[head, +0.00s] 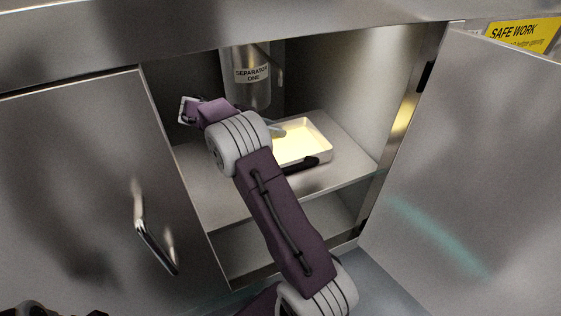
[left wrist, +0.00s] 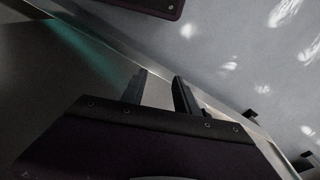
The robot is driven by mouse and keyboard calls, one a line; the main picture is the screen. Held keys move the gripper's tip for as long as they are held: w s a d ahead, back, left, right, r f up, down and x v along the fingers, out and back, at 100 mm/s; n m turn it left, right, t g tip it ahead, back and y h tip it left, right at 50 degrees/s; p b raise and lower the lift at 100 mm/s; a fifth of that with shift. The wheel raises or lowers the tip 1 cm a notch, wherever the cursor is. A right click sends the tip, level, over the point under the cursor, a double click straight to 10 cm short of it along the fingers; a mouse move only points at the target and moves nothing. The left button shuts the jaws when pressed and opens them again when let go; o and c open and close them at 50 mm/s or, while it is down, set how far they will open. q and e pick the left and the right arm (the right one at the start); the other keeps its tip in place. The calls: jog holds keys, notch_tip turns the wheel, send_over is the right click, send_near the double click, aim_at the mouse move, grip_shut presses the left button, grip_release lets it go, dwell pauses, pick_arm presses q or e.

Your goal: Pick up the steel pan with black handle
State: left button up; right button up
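The steel pan (head: 318,146) is a shallow rectangular tray with a pale yellow inside. It rests on the cabinet shelf, and its black handle (head: 301,165) lies along its near side. My right arm reaches into the cabinet and hides the pan's left part. My right gripper (head: 192,110) is at the end of the purple wrist, left of the pan and apart from it. Its fingers are not clear enough to tell whether they are open. In the left wrist view, my left gripper (left wrist: 160,92) has its two dark fingers apart with nothing between them.
The right cabinet door (head: 465,170) stands open; the left door (head: 85,190), with a bar handle (head: 155,243), is shut. A lower shelf space is below.

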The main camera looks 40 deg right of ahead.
grip_shut()
jog(key=shift+r, duration=0.1)
dwell(1.2)
